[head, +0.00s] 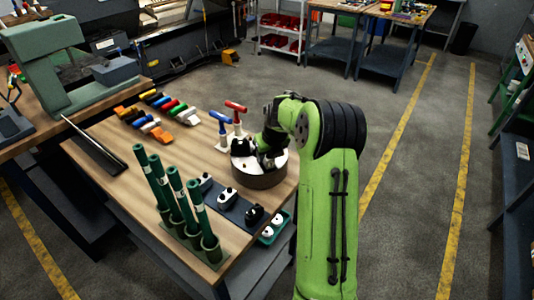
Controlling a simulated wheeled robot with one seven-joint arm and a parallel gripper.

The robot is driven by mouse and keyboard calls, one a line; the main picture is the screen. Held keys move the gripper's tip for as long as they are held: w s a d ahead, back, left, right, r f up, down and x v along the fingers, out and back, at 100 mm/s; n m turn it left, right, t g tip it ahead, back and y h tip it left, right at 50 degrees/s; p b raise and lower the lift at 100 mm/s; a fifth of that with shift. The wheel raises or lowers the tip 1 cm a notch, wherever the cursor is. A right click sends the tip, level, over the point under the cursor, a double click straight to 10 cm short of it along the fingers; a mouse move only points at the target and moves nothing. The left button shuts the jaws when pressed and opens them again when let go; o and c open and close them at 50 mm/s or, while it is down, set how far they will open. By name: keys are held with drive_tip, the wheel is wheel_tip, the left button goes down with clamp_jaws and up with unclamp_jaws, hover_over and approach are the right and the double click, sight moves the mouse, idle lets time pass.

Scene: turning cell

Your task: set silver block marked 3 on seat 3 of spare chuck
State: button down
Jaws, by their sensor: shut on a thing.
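The spare chuck (262,181) is a round drum with a brown side and a pale top, near the right edge of the wooden table. My gripper (264,160) is dark and points down over the chuck's top. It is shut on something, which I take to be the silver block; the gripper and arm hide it. I cannot tell whether the block touches the chuck. The seats and their numbers are mostly hidden or too small to read.
A dark rail (240,208) holds several small blocks, and a green tray (284,234) lies beside it. Green upright tubes (160,190) stand at the front. Red-handled (235,106) and blue-handled (219,116) tools stand behind the chuck. The table's left-middle (130,190) is clear.

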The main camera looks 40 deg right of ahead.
drive_tip(key=shift+s+f+b, duration=0.1)
drive_tip(key=shift+f+b, duration=0.2)
drive_tip(key=shift+f, duration=0.2)
idle(0.5)
drive_tip(key=c, duration=0.6)
unclamp_jaws()
drive_tip(key=shift+a, duration=0.15)
drive_tip(key=shift+c, duration=0.2)
drive_tip(key=shift+s, duration=0.1)
drive_tip(key=shift+s+f, duration=0.1)
drive_tip(key=w+p+v, duration=0.1)
drive_tip(key=p+v, duration=0.1)
drive_tip(key=v, duration=1.4)
drive_tip(key=shift+a+r, duration=0.2)
drive_tip(key=shift+s, duration=0.1)
